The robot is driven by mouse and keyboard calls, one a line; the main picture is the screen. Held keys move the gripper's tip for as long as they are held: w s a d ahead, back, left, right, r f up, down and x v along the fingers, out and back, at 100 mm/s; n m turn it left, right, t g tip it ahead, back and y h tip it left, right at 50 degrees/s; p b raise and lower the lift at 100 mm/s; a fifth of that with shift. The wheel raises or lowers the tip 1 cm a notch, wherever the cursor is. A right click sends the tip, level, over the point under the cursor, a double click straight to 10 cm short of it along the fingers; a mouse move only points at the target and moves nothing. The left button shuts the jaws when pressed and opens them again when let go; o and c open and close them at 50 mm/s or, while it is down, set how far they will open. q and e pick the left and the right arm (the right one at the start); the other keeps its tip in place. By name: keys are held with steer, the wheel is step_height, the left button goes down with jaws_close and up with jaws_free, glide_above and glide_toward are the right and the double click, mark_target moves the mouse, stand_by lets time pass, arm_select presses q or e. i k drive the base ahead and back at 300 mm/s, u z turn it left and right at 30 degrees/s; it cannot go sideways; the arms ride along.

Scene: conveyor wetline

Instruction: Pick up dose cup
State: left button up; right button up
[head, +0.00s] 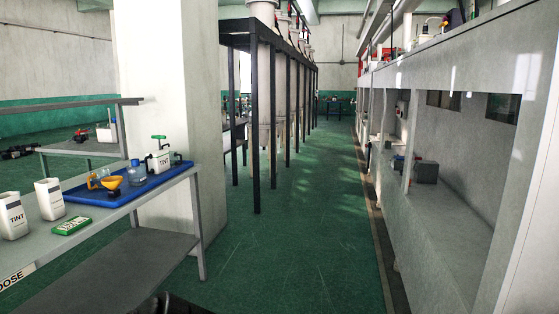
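A blue tray (157,185) lies on the grey bench at the left. A small yellow-orange cup or funnel (112,182) stands at its left end; it may be the dose cup, but I cannot tell for sure. A small amber item (93,182) is beside it. Neither of my grippers can be made out; only a dark part, probably mine, shows at the bottom edge.
The green floor (300,240) is clear between bench and right-hand counter (445,225).

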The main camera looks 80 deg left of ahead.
mark_target(174, 159)
steer(key=u, duration=3.7)
steer(key=k, duration=0.55)
steer(key=z, duration=0.65)
steer(key=i, duration=1.55)
steer(key=z, duration=0.8)
steer(key=i, duration=2.15)
steer(key=u, duration=1.6)
steer(key=i, duration=1)
steer(key=u, duration=1.15)
